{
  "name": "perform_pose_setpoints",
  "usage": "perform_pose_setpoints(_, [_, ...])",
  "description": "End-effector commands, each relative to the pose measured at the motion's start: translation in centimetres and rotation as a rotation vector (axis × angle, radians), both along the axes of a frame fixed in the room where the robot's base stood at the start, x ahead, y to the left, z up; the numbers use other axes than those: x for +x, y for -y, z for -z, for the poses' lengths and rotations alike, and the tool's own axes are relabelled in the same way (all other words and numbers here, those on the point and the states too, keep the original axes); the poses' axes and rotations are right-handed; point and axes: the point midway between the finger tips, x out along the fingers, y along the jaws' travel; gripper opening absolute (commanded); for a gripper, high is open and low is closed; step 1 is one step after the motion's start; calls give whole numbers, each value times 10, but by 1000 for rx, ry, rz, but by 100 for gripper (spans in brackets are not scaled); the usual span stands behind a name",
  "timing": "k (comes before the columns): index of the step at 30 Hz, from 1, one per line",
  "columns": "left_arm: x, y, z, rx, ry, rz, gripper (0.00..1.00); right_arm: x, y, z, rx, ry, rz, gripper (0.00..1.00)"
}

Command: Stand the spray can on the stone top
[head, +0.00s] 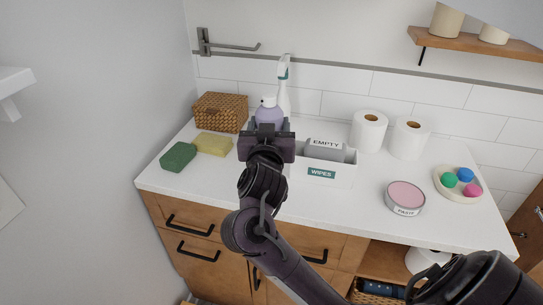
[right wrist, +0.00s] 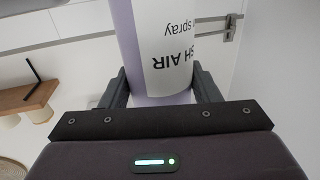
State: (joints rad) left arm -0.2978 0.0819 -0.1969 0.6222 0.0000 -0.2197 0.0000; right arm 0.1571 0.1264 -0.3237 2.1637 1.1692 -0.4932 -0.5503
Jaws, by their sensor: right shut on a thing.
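The spray can (head: 268,110) is lavender with a pale cap; its top shows just beyond my right gripper (head: 267,130) in the head view. In the right wrist view the can (right wrist: 165,45) stands between the two fingers, its white label reading "AIR" and "spray". My right gripper is shut on it. The gripper hides the can's base, so I cannot tell whether it touches the white stone top (head: 230,180). My left gripper is not in view.
A wicker basket (head: 220,112), yellow sponge (head: 213,145) and green sponge (head: 178,157) are left. A white spray bottle (head: 284,88) stands behind the can. Right are a wipes box (head: 322,174), paper rolls (head: 368,132), a paste tin (head: 404,198) and a dish (head: 459,184). The front strip is clear.

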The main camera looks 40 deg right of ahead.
Motion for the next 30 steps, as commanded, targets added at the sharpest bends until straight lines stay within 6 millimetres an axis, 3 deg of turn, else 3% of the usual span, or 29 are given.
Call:
perform_pose_setpoints(3, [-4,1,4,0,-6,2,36,0,0,23,-5,-2,-2,28])
perform_pose_setpoints(8, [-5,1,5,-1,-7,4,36,0,0,34,-1,3,0,28])
perform_pose_setpoints(15, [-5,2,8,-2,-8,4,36,0,0,69,-4,-2,-1,28])
perform_pose_setpoints(29, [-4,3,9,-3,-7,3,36,0,0,79,-1,3,-1,28])
perform_pose_setpoints(30, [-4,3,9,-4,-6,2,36,0,0,79,0,1,-1,60])
